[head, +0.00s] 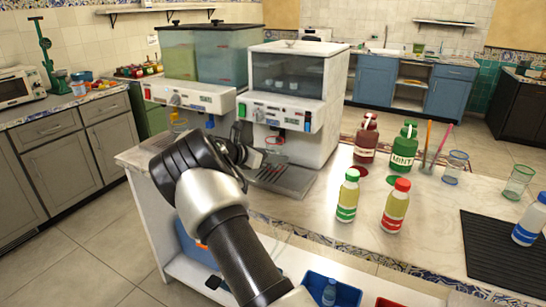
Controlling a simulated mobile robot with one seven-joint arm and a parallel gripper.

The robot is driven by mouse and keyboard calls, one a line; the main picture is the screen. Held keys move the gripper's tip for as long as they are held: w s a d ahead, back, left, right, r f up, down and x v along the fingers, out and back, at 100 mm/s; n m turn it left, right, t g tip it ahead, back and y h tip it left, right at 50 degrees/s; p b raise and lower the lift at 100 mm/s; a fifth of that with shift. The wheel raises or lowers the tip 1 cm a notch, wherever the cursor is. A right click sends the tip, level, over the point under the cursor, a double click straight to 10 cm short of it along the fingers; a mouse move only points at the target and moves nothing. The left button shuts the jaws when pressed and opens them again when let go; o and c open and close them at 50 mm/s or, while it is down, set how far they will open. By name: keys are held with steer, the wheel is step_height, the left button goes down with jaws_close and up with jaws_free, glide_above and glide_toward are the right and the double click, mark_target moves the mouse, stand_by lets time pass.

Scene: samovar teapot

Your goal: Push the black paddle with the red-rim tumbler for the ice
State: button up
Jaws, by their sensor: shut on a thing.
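The clear red-rim tumbler (275,141) is in front of the right-hand white dispenser (318,135), below its control panel and above the metal drip tray. My gripper (263,157) is shut on the tumbler from the left and front. The tumbler looks about upright, though its lower part is partly hidden by the gripper. I cannot make out the black paddle clearly; it is small or hidden under the panel, near the tumbler's rim. I cannot tell whether the tumbler touches it.
The drip tray (296,180) lies below my gripper. Right on the counter are syrup bottles (404,150), squeeze bottles (347,196), tumblers (455,168) and a black mat (500,250).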

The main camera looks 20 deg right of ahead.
steer(key=shift+w+d, duration=0.35)
steer(key=shift+d, duration=0.1)
steer(key=shift+a, duration=0.1)
steer(key=shift+s+a+p, duration=0.2)
steer(key=shift+s+a, duration=0.6)
steer(key=shift+a, duration=0.15)
steer(key=shift+s+a+p, duration=0.2)
steer(key=shift+s+a, duration=0.55)
steer(key=shift+a, duration=0.2)
steer(key=shift+s+a+p, duration=0.35)
steer(key=shift+s+a, duration=0.7)
steer(key=shift+a, duration=0.25)
steer(key=shift+s+a+p, duration=0.3)
steer(key=shift+s+a, duration=0.7)
steer(key=shift+a, duration=0.35)
steer(key=shift+s+a+p, duration=0.35)
steer(key=shift+s+a, duration=0.7)
steer(key=shift+a, duration=0.25)
steer(key=shift+s+d+p, duration=0.1)
steer(key=shift+d+p, duration=0.05)
steer(key=shift+p, duration=0.45)
steer(key=shift+a+p, duration=0.2)
steer(key=shift+p, duration=0.15)
